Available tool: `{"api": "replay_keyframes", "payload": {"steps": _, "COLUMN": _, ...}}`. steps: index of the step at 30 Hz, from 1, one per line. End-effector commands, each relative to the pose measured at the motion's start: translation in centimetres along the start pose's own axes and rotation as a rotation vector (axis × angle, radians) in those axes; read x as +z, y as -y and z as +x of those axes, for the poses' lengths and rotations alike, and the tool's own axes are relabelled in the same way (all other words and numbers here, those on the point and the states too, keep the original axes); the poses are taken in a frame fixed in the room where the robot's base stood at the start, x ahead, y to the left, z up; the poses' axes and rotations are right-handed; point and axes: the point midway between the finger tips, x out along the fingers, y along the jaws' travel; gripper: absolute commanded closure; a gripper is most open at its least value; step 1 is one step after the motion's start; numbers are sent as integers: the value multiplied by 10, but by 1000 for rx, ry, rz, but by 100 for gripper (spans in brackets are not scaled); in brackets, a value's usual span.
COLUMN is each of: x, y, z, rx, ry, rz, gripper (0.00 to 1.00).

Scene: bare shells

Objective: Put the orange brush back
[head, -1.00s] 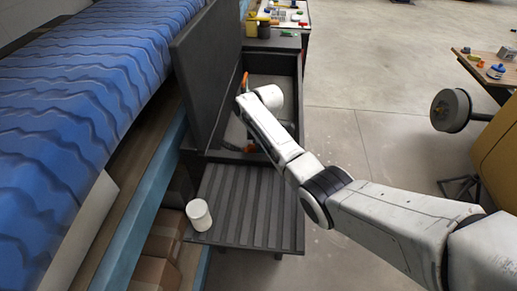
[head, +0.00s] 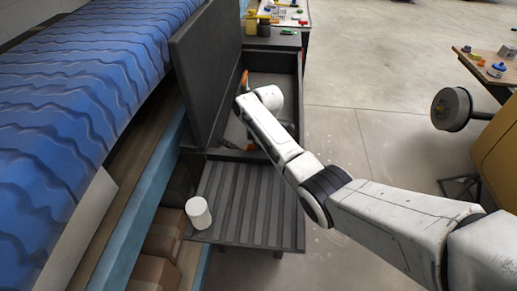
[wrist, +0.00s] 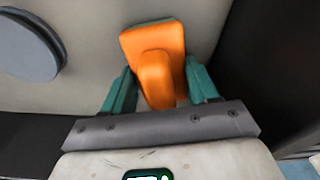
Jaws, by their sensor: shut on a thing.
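The orange brush (wrist: 157,62) is between the teal fingers of my gripper (wrist: 160,92) in the wrist view. My gripper is shut on its orange handle block, over a pale grey surface. Any bristles are hidden. In the head view my arm reaches into a dark open box (head: 300,75) with a raised lid (head: 205,70). My gripper is hidden there behind my arm. Small orange bits show beside the arm inside the box, but I cannot tell which belongs to the brush.
A blue wavy-covered bed (head: 80,90) runs along the left. A grey round disc (wrist: 28,45) shows in the wrist view.

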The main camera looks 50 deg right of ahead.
Motion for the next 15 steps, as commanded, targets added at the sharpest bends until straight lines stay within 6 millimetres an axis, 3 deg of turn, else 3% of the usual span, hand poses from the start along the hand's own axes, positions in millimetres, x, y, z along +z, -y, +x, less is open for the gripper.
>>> {"api": "replay_keyframes", "payload": {"steps": 14, "x": 0, "y": 0, "z": 3, "rx": 1, "ry": 0, "rz": 0, "gripper": 74}}
{"api": "replay_keyframes", "payload": {"steps": 15, "x": 0, "y": 0, "z": 3, "rx": 1, "ry": 0, "rz": 0, "gripper": 40}}
